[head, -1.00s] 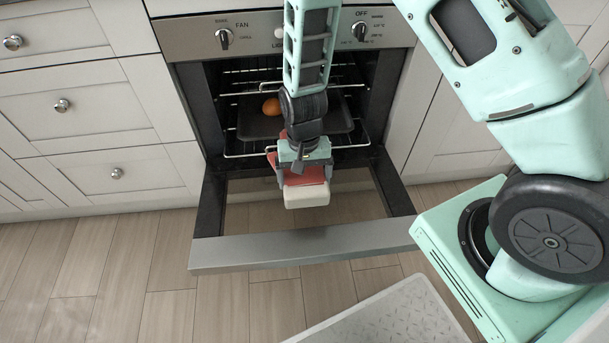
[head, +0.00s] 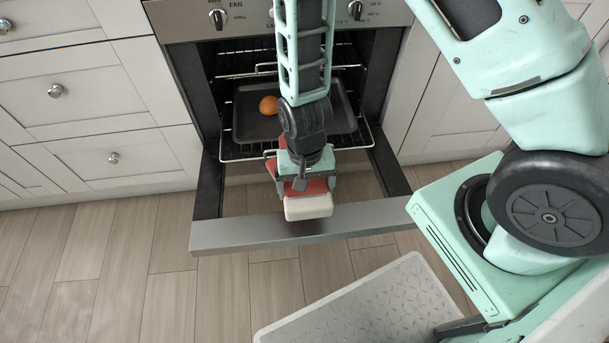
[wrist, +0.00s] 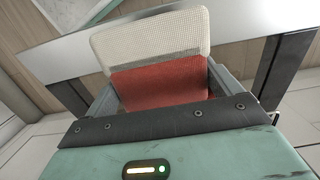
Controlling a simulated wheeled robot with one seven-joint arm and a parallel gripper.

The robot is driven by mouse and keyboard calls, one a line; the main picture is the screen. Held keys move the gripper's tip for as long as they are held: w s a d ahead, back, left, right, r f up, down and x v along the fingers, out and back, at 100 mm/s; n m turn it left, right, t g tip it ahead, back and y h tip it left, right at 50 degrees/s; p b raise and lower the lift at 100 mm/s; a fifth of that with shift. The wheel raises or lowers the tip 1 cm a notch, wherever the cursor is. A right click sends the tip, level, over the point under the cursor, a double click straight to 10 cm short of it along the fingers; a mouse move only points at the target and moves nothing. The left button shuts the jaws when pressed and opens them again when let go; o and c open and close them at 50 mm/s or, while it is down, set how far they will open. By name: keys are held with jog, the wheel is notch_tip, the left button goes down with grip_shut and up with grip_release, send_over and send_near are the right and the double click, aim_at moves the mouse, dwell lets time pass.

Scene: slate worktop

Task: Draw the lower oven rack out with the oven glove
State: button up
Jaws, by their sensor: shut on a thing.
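The oven glove, red (head: 316,187) with a cream end (head: 308,207), is in my gripper (head: 303,183), which is shut on it. In the wrist view the glove's red part (wrist: 160,87) sits between the two grey fingers, with the cream part (wrist: 150,42) beyond. The lower oven rack (head: 238,158) is partly out over the open door, its front wire at my gripper. A dark tray (head: 255,132) with an orange round item (head: 269,105) rests on it. My arm hides the middle of the rack and the exact contact between glove and wire.
The oven door (head: 250,233) is folded down below the rack and my gripper. An upper rack (head: 240,74) stays inside the oven. White drawers (head: 90,95) stand to the left. A grey textured platform (head: 360,305) is at the lower right. The wooden floor at left is clear.

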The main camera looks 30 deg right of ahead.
aim_at(309, 204)
jog(key=shift+s+a, duration=0.25)
jog(key=shift+s, duration=0.55)
jog(key=shift+s+a, duration=0.25)
jog(key=shift+s, duration=0.5)
jog(key=shift+s+a, duration=0.25)
jog(key=shift+s, duration=0.55)
jog(key=shift+w+d+r+p, duration=0.1)
jog(key=shift+w+r+p, duration=0.15)
jog(key=shift+r+p, duration=0.7)
jog(key=shift+w+d+r+p, duration=0.1)
jog(key=shift+w+r+p, duration=0.1)
jog(key=shift+r+p, duration=0.7)
jog(key=s+a+r+p, duration=0.3)
jog(key=s+p, duration=0.2)
jog(key=s, duration=0.4)
jog(key=shift+s+r, duration=0.25)
jog(key=shift+r, duration=0.1)
jog(key=shift+a, duration=0.1)
